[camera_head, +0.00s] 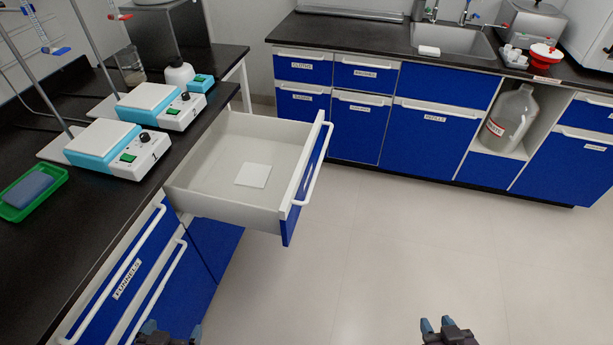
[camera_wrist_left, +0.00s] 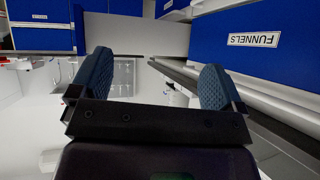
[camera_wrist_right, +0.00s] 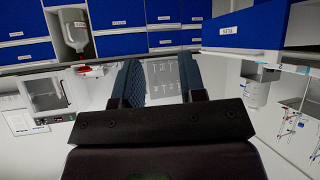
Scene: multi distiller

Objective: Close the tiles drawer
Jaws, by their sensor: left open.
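The tiles drawer (camera_head: 230,205) is pulled far out from the left bench, with a white square tile (camera_head: 253,175) lying inside. Its blue front (camera_head: 290,225) carries a white bar handle (camera_head: 318,165). In the right wrist view a blue drawer front (camera_wrist_right: 246,26) with a small label shows at the top right. My left gripper (camera_head: 168,332) is open and empty at the bottom edge of the head view, near the funnels drawer. My right gripper (camera_head: 440,328) is open and empty over the floor, right of and nearer than the drawer. Neither gripper touches the drawer.
The funnels drawer (camera_head: 150,265), shut, lies left of the open drawer. Two hotplate stirrers (camera_head: 120,145) and a green tray (camera_head: 35,190) stand on the black bench. A sink counter (camera_head: 390,50) runs along the back. The floor (camera_head: 400,240) right of the drawer is clear.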

